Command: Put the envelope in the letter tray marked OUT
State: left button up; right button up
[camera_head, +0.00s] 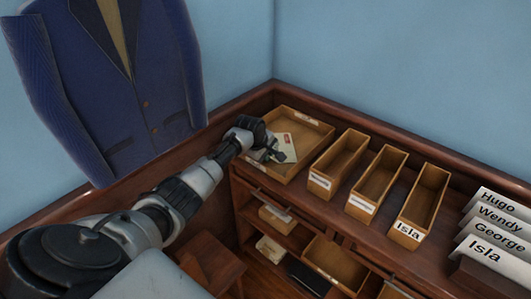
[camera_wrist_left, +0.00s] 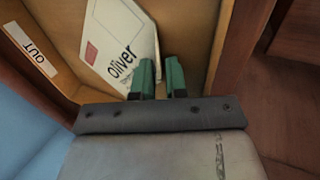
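The white envelope (camera_wrist_left: 122,40) has a red stamp and the name "Oliver" on it. In the head view the envelope (camera_head: 286,142) shows inside the same tray (camera_head: 320,130) at the back left of the shelf top. My left gripper (camera_wrist_left: 160,76) is at the envelope's near edge, with its green fingertips a little apart. The left finger overlaps the envelope in the picture. My right gripper is out of view.
Several narrow wooden boxes with name labels stand right of the tray, one marked "Isla" (camera_head: 407,232). Name cards (camera_head: 490,240) stand at the far right. Compartments with trays (camera_head: 335,262) lie below. A blue jacket (camera_head: 125,80) hangs on the left, close to my arm.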

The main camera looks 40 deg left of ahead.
pick_arm(q)
jog(key=v, duration=1.2)
jog(key=shift+r+p, duration=0.15)
jog(key=shift+p, duration=0.25)
